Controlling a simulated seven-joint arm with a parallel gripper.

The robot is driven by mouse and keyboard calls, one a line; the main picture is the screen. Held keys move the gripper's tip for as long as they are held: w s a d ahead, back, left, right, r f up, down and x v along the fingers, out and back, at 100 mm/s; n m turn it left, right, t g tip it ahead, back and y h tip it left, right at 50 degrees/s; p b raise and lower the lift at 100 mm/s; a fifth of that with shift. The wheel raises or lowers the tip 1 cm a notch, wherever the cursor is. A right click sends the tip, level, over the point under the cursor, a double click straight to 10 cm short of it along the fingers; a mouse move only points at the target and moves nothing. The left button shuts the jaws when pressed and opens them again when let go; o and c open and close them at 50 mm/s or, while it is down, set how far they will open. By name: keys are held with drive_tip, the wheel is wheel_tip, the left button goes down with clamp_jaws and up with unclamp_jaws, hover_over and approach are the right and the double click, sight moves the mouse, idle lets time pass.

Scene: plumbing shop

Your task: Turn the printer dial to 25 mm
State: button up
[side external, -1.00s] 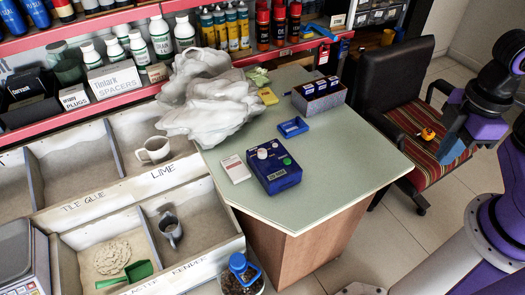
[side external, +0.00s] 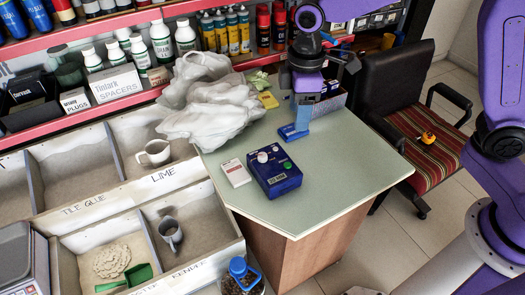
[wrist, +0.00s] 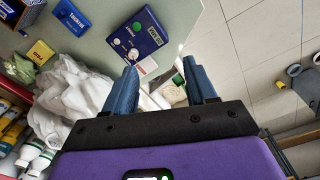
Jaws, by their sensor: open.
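The dial's markings are too small to read. In the wrist view the printer (wrist: 150,30) is upper centre, beyond my fingertips. My gripper (side external: 302,120) is open and empty, over the desk behind and right of the printer, apart from it. Its blue fingers also show in the wrist view (wrist: 163,78).
A white card pack (side external: 235,173) lies left of the printer. Crumpled white plastic (side external: 215,110) covers the desk's back left. The desk's front right is clear.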

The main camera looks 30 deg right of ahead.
approach(262, 155)
wheel_tip(262, 155, down, 8)
drive_tip(key=shift+f, duration=0.25)
idle(0.5)
clamp_jaws()
idle(0.4)
drive_tip(key=m, duration=0.5)
drive_tip(key=shift+m, duration=0.4)
drive_tip(key=m, duration=0.5)
